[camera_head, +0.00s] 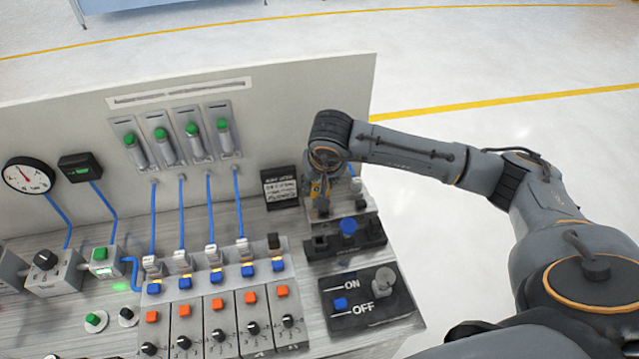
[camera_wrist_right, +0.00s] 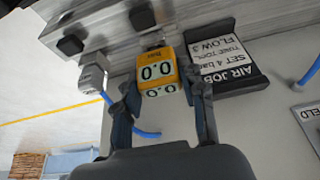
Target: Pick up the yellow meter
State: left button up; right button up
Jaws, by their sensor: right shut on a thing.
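The yellow meter (camera_wrist_right: 158,68) shows in the right wrist view with "0.0" on its white display. It sits between the two fingers of my right gripper (camera_wrist_right: 165,90), which is shut on it. In the head view my right gripper (camera_head: 322,178) is at the right end of the workbench, in front of the upright panel. There the meter (camera_head: 318,188) is mostly hidden by the gripper, with only a bit of yellow showing. My left gripper is not in view.
A black "AIR JOB" sign (camera_wrist_right: 226,60) stands close beside the meter. An ON/OFF panel (camera_head: 368,295), blue hoses and several switch modules (camera_head: 215,310) fill the bench. Open floor lies right.

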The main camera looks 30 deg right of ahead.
jog(key=shift+r+b, duration=0.45)
jog(key=shift+r, duration=0.15)
jog(key=s+a+r+b, duration=0.4)
jog(key=s+a+r, duration=0.5)
jog(key=a+r, duration=0.1)
jog(key=shift+a+r, duration=0.25)
jog(key=shift+r, duration=0.6)
jog(key=shift+s, duration=0.1)
